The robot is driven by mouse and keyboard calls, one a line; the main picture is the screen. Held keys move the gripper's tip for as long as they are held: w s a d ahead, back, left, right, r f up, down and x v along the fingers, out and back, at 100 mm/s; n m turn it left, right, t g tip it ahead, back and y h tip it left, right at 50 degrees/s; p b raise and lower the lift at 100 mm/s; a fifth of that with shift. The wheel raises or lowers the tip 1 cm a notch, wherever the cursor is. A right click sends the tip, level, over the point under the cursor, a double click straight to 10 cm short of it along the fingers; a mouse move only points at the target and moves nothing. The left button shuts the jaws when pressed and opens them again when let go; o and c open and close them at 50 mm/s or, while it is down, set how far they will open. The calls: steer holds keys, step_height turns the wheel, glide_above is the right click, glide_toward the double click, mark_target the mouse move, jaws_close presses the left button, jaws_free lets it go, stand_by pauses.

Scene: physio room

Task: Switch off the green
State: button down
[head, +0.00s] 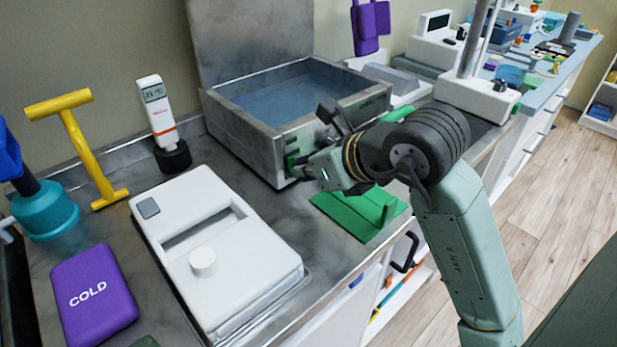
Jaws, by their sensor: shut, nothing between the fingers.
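A metal water bath (228,145) with a raised lid stands on the counter. On its front face is a small green part (291,161), which looks like a switch; its position is too small to tell. My gripper (304,166) is shut and empty, with its tips right at this green part. I cannot tell whether they touch it. The gripper and arm hide part of the bath's front face.
A green stand (365,222) lies on the counter just below my gripper.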

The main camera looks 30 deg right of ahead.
steer(key=shift+r, duration=0.25)
steer(key=shift+r, duration=0.65)
steer(key=shift+s, duration=0.1)
